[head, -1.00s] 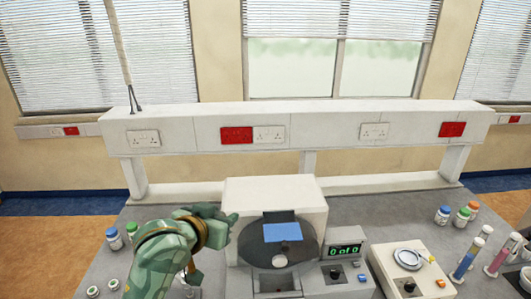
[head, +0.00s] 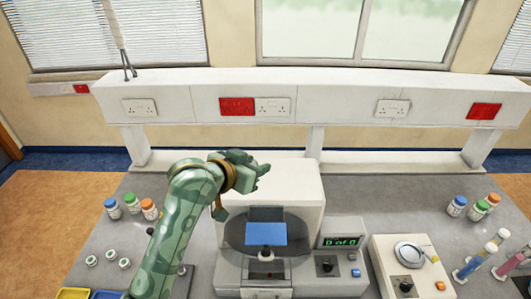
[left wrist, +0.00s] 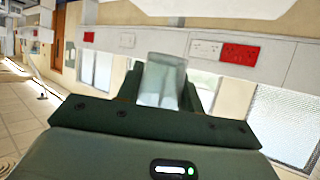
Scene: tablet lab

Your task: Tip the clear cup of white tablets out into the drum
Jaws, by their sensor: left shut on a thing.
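The clear cup (left wrist: 162,80) shows in the left wrist view, held between the jaws of my left gripper (left wrist: 160,98). I cannot make out the tablets in it. In the head view my left gripper (head: 258,170) is raised at the upper left front of the white machine, above the drum; the cup cannot be made out there. The drum (head: 236,232) is a dark round disc in the machine's front, with a blue flap (head: 266,234) across its middle. My right gripper is not in view.
The white machine (head: 300,180) has a display (head: 341,241) reading 0 of 0. A balance-like device (head: 408,252) stands to its right. Bottles (head: 131,203) and caps (head: 111,255) stand at left, more bottles (head: 481,208) and cylinders (head: 475,262) at right. A white socket rail (head: 310,105) runs behind.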

